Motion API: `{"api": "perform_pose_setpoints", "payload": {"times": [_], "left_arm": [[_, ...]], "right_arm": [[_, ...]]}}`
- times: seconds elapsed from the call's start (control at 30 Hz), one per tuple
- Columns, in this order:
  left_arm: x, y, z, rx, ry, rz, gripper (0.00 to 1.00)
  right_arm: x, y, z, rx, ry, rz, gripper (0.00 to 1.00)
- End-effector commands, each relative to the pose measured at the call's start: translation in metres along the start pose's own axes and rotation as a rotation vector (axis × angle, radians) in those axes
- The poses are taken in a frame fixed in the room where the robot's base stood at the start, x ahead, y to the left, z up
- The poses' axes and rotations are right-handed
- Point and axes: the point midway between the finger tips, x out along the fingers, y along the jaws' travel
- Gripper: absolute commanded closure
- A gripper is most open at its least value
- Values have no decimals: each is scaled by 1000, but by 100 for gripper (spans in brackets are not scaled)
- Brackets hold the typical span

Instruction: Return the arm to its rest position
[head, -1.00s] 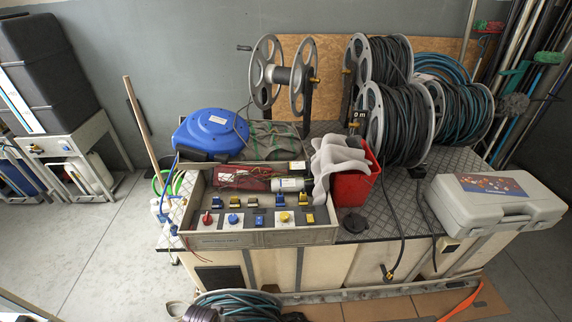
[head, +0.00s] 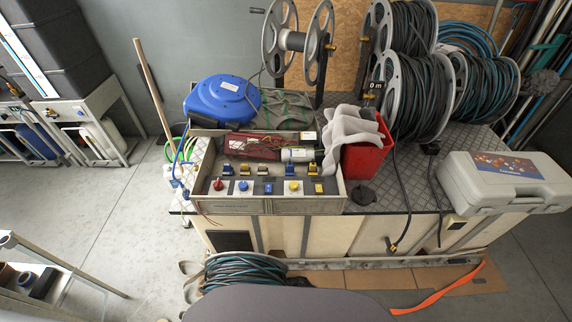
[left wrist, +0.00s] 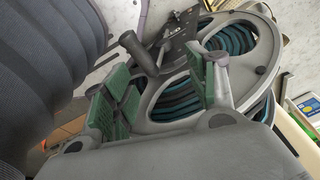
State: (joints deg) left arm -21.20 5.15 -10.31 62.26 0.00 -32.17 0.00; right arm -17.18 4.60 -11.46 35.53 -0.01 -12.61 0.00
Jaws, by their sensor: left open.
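My left gripper (left wrist: 165,85) shows in the left wrist view with its green-padded fingers apart. Behind and between the fingers is a grey hose reel (left wrist: 155,98) with dark teal hose and a crank handle (left wrist: 138,52). I see nothing clamped between the pads; whether they touch the reel I cannot tell. Neither gripper shows in the head view. A dark grey rounded shape, probably part of my body, covers its bottom middle. My right gripper is not in view.
A bench holds grey hose reels (head: 418,100), a blue reel case (head: 222,101), a control box (head: 265,206), a red bin (head: 367,152) and a grey case (head: 500,182). A coil of hose (head: 240,272) lies before the bench. Floor at left (head: 110,220) is clear.

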Motion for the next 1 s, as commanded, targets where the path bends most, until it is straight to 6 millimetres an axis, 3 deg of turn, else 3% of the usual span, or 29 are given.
{"api": "perform_pose_setpoints", "payload": {"times": [0.3,0.6,0.77,1.0], "left_arm": [[34,2,68,6,-30,2,42],[51,2,126,13,-50,3,42],[53,2,139,14,-54,3,42],[53,2,141,14,-54,3,42]], "right_arm": [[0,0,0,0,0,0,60],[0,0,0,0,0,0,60],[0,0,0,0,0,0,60],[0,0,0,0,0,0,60]]}}
